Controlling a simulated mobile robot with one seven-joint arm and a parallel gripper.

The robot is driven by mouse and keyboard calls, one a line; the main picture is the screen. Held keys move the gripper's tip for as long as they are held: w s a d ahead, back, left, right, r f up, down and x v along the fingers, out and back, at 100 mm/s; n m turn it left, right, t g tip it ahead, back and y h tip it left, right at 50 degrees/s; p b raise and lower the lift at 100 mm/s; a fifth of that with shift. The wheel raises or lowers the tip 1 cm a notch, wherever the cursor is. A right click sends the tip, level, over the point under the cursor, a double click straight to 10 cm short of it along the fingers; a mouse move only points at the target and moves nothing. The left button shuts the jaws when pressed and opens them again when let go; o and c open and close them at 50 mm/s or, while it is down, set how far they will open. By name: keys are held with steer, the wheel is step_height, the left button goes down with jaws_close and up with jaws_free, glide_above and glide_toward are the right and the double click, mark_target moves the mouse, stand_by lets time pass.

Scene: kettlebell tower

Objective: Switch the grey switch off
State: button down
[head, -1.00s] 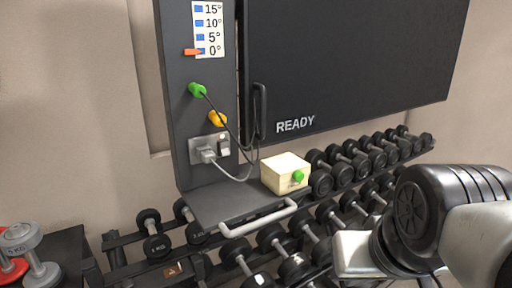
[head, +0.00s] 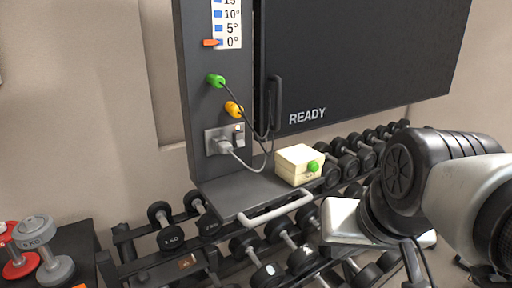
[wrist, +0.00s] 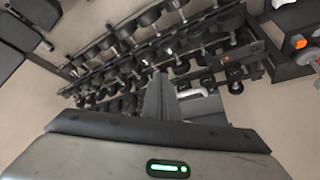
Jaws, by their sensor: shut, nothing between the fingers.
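The grey switch (head: 239,136) is a small rocker on the right of a grey socket plate (head: 210,137), low on a dark upright panel (head: 199,105). A grey plug (head: 222,147) with a cable sits beside it on the plate. I cannot tell which way the rocker is tipped. My gripper (wrist: 162,82) shows in the wrist view as dark, narrow fingers, shut and empty, beyond the wrist body with a green light. In the head view my arm is at the lower right, well apart from the switch; the fingertips cannot be made out there.
Below are a shelf (head: 232,193) with a grey handle (head: 275,209) and a cream box (head: 298,165) with a green button. Dumbbell racks (head: 130,249) stand beneath. A dark screen (head: 360,60) reads READY.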

steer(key=w+a+r+m+t+y+b, duration=0.1)
steer(key=w+a+r+m+y+b, duration=0.1)
steer(key=w, duration=0.8)
steer(key=w+a+r+m+t+y+b, duration=0.1)
steer(key=w+a+m+b, duration=0.4)
steer(key=w, duration=0.5)
steer(key=w+a+r+m+t+y+b, duration=0.2)
steer(key=w+a+r+m+y+b, duration=0.1)
steer(key=w, duration=0.7)
steer(key=shift+a+r, duration=0.45)
steer(key=shift+a, duration=0.2)
glide_toward(240, 140)
steer(key=w+a+f, duration=0.2)
steer(key=w+f, duration=0.1)
steer(key=f, duration=0.2)
steer(key=shift+w+a+p, duration=0.15)
steer(key=shift+w+p, duration=0.25)
